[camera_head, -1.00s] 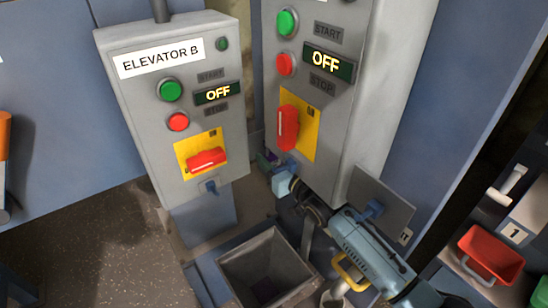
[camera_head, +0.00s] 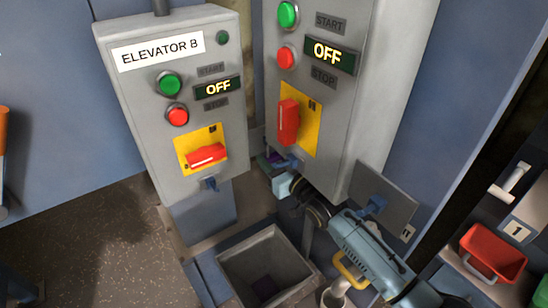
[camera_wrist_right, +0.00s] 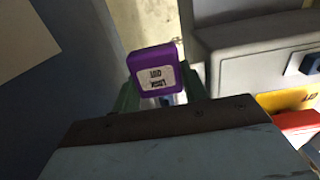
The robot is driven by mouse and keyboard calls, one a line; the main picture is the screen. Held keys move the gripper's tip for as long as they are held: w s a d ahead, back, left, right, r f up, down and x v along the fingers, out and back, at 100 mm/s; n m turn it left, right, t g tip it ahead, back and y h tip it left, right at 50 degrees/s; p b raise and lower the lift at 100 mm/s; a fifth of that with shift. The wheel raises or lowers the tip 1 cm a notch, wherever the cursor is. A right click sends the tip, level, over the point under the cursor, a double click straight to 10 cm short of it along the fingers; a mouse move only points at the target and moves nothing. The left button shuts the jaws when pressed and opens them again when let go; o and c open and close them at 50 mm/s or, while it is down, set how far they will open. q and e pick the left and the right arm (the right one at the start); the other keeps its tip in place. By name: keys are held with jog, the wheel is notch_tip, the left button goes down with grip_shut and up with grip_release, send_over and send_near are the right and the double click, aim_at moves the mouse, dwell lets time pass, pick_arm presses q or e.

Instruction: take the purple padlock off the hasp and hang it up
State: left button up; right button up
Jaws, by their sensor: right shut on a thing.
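A purple padlock (camera_wrist_right: 152,68) with a white label sits between the green fingers of my right gripper (camera_wrist_right: 158,92) in the right wrist view. The gripper is shut on it. In the head view the padlock (camera_head: 274,157) is small and partly hidden, beside the lower left edge of the right panel, with my right gripper (camera_head: 268,167) at it. A blue hasp (camera_head: 292,162) shows below that panel's red switch. In the wrist view a blue hasp (camera_wrist_right: 309,63) stands apart to the right of the padlock. The shackle is too unclear to read. My left gripper is not in view.
The ELEVATOR B panel (camera_head: 150,95) stands left of the right panel (camera_head: 375,80); both displays read OFF. A grey open hopper (camera_head: 229,261) is below. A red bin (camera_head: 490,252) sits on shelving at right.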

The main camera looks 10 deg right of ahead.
jog(key=o, duration=1.2)
jog(key=shift+p+v, duration=1.65)
jog(key=shift+v, duration=0.8)
jog(key=shift+f+p+v, duration=0.2)
jog(key=shift+p+v, duration=0.45)
jog(key=shift+v, duration=0.65)
jog(key=shift+f+p+v, duration=0.2)
jog(key=shift+p+v, duration=0.4)
jog(key=shift+v, duration=0.65)
